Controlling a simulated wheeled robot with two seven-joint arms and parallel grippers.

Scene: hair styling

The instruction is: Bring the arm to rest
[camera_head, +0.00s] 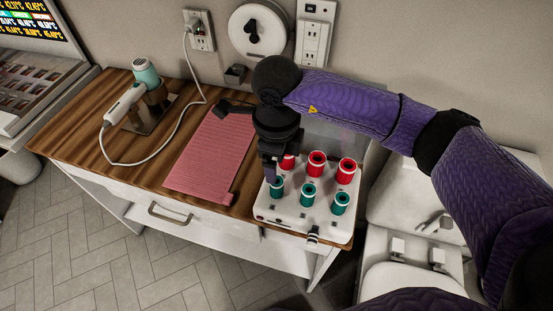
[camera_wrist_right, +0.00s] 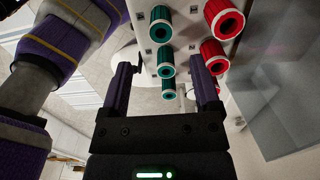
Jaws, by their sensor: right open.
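My right arm, in a purple sleeve, reaches in from the right of the head view and bends down over the white roller case (camera_head: 266,214). My right gripper (camera_head: 270,176) is open over the case's left side, close to the near-left green roller (camera_head: 277,188). In the wrist view the two fingers of this gripper (camera_wrist_right: 160,64) stand apart, with green rollers (camera_wrist_right: 161,57) showing between and beyond them. I cannot tell whether a finger touches a roller. Red rollers (camera_head: 316,163) stand in the back row, the left one partly hidden by the gripper. My left gripper is not in view.
A pink mat (camera_head: 208,155) lies on the wooden tabletop (camera_head: 88,133) left of the case. A hair dryer (camera_head: 126,103) on its stand is at the left, its white cord (camera_head: 157,160) curving over the table. Wall fittings (camera_head: 259,30) are behind. A white toilet (camera_head: 405,284) stands right of the table.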

